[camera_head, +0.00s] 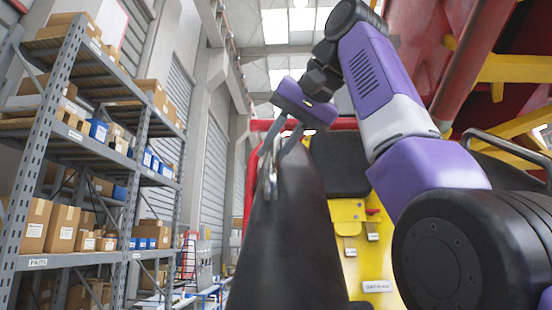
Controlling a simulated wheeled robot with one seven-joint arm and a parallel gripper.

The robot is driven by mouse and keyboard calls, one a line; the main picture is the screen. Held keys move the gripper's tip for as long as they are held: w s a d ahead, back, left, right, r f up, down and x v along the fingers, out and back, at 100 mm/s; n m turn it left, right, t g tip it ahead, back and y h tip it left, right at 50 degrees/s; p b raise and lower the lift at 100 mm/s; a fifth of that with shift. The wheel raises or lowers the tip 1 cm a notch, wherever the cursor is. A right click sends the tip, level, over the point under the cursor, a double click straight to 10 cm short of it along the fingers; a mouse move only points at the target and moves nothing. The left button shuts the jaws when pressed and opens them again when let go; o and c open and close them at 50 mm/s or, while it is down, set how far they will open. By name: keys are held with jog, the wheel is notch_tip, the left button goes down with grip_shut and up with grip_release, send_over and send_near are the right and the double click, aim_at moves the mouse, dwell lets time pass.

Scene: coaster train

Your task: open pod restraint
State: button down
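The pod restraint (290,235) is a long black padded piece that rises in front of me and narrows toward its top. A small silver metal handle (271,182) sits at its upper left edge. My gripper (274,150), with a purple hand, reaches down to the top of the restraint from above. Its two grey fingers show a gap higher up, and their tips are at or just above the handle. I cannot tell whether they touch or grip it. The pod's yellow seat back (350,217) with a black headrest (340,165) is behind the restraint, partly hidden.
My arm fills the right side. A red pod frame (248,185) runs behind the restraint. Red and yellow beams (515,68) stand at the upper right, close to my arm. Grey shelves (60,130) with boxes line the left; open space lies between them and the pod.

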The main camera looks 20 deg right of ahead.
jog(key=shift+r, duration=0.1)
dwell(0.3)
jog(key=c, duration=1.6)
grip_release()
jog(key=shift+w, duration=0.1)
jog(key=shift+o, duration=0.2)
